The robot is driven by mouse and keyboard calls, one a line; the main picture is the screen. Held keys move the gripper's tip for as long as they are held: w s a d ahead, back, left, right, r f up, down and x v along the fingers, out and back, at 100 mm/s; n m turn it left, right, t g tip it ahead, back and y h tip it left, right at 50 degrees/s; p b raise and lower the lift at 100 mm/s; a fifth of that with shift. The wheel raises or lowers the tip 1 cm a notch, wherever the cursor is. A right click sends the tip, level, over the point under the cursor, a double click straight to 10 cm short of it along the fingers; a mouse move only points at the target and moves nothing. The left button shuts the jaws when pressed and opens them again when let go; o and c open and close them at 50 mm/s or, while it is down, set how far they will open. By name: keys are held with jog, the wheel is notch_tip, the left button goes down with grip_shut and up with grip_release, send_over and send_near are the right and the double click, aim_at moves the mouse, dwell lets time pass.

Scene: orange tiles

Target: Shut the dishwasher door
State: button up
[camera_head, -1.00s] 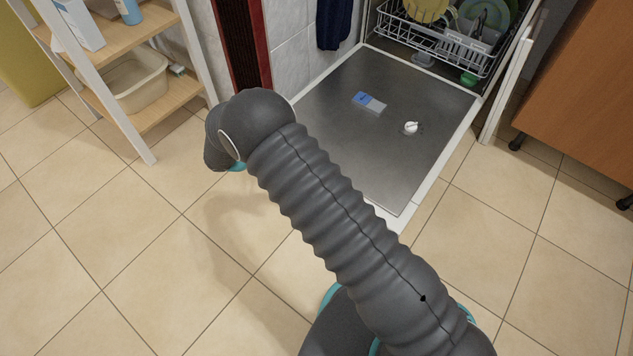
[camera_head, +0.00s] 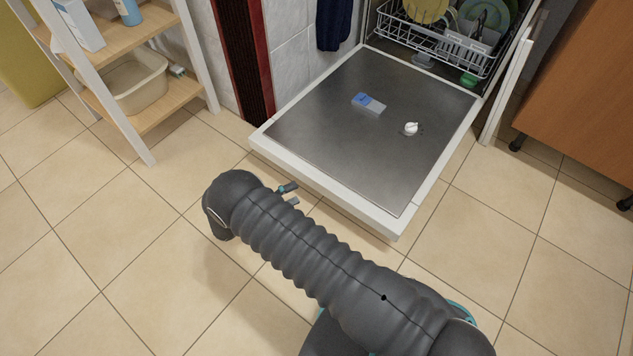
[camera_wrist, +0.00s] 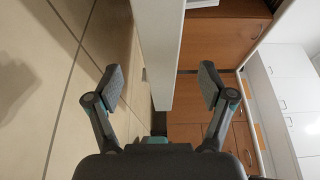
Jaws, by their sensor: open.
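The dishwasher door (camera_head: 330,130) hangs open and lies flat above the floor, its grey inner face up and its white front edge toward me. My gripper (camera_head: 291,195) is just short of that edge, near its left half, low over the tiles and partly hidden by my arm. In the wrist view my gripper (camera_wrist: 161,85) is open and empty. There the door's white edge (camera_wrist: 160,45) lines up between the two fingers. I see no contact, and cannot tell how far it reaches between them.
The dish rack (camera_head: 430,40) with plates stands inside the dishwasher. A white-framed wooden shelf (camera_head: 160,118) is at left. An orange-brown cabinet (camera_head: 580,95) stands at right. The tiled floor in front of the door is clear.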

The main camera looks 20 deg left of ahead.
aim_at(313, 184)
jog(key=x, duration=0.8)
jog(key=shift+w+d, duration=0.15)
grip_shut()
